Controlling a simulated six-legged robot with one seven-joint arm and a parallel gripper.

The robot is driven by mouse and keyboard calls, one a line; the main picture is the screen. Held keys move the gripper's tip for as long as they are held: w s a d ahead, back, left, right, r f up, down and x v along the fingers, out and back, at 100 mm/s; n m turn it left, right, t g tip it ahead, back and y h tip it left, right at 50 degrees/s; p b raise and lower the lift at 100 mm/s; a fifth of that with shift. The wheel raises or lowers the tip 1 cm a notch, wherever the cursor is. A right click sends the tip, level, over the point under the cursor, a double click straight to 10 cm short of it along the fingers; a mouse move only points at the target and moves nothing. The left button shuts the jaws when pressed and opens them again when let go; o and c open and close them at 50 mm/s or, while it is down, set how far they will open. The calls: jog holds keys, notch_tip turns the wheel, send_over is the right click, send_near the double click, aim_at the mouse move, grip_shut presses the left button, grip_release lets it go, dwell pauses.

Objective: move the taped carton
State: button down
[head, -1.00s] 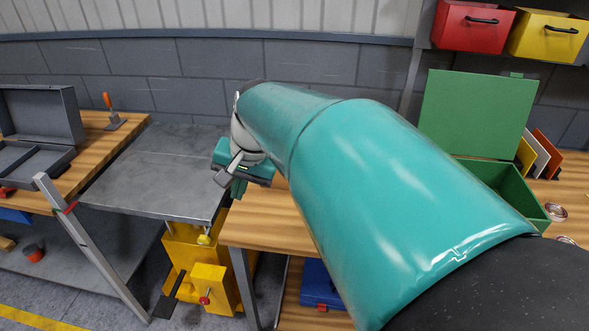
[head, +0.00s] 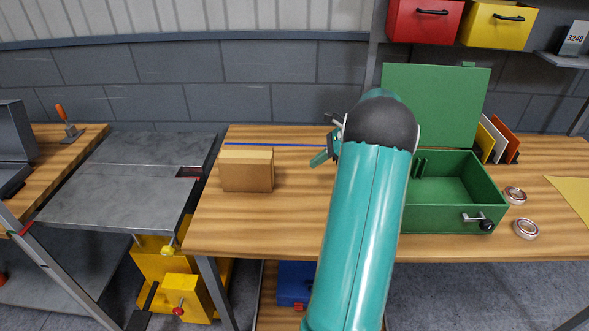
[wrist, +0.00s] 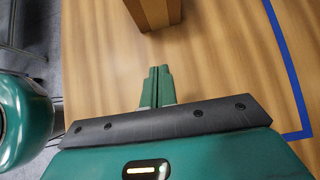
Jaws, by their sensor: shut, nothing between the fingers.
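A brown carton (head: 246,170) stands on the left part of the wooden bench, with a paler band along its top. Its lower part also shows at the top edge of the wrist view (wrist: 152,10). My gripper (head: 318,160) is to the right of the carton, apart from it and above the bench. In the wrist view my gripper's green fingers (wrist: 158,75) are together with nothing between them, pointing toward the carton. My own arm hides part of the bench and the left side of the green box.
Blue tape (head: 290,145) lies on the bench behind the carton and also shows in the wrist view (wrist: 285,60). An open green box (head: 450,218) stands right of my arm, with tape rolls (head: 526,229) beside it. A grey metal table (head: 125,180) stands left of the bench.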

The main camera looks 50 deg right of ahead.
aim_at(273, 184)
jog(key=x, duration=0.9)
jog(key=shift+w+a, duration=0.15)
jog(key=shift+w, duration=0.05)
jog(key=w+a, duration=0.2)
jog(key=shift+w+a+f, duration=0.1)
jog(key=shift+w, duration=0.25)
jog(key=shift+w+a, duration=0.2)
jog(key=shift+w, duration=0.05)
jog(key=w+a, duration=0.8)
jog(key=w, duration=0.2)
jog(key=w+a, duration=0.9)
jog(key=w, duration=0.2)
jog(key=w+a, duration=0.8)
jog(key=w, duration=0.3)
jog(key=shift+w+a, duration=0.2)
jog(key=shift+a, duration=0.1)
